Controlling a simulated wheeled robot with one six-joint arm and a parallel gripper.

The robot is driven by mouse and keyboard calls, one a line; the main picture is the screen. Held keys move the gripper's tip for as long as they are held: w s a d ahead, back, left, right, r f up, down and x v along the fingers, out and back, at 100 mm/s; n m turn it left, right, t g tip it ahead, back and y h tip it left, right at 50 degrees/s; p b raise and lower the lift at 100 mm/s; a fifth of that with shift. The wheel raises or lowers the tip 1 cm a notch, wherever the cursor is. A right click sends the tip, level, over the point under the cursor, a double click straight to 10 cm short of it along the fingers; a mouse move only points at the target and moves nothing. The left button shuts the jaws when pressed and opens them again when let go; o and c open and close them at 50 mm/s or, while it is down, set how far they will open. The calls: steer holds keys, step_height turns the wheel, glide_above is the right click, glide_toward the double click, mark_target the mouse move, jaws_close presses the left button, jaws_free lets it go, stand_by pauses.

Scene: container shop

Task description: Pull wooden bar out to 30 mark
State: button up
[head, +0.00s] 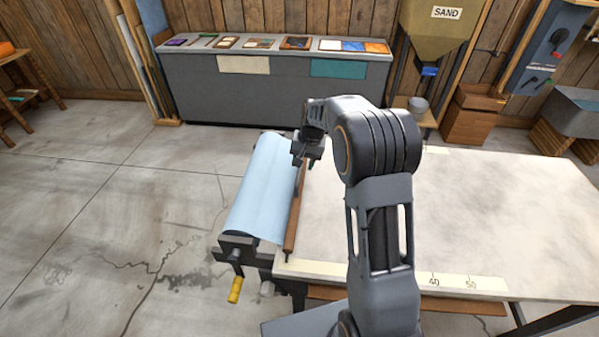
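The wooden bar (293,220) is a slim brown rod along the left end of the pale table (490,200), beside a roll of light blue sheet (259,190). My gripper (305,160) is at the bar's far part, pointing down over or against it. I cannot tell whether the fingers touch or grip the bar. My arm covers the part of the strip to the left of 40, and no 30 shows.
A yellow-handled crank (235,290) sticks out at the roll's near end. A grey cabinet (270,90) with coloured samples stands along the back wall, and a sand hopper (436,35) stands to its right. The tabletop right of my arm is clear.

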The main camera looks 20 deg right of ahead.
mark_target(299, 174)
steer(key=shift+w+a+f, duration=0.1)
steer(key=shift+a+f, duration=0.15)
steer(key=shift+f, duration=0.95)
steer(key=shift+w+a+f, duration=0.1)
steer(key=shift+a+f, duration=0.1)
steer(key=shift+f, duration=0.95)
steer(key=shift+c, duration=0.4)
jaws_close()
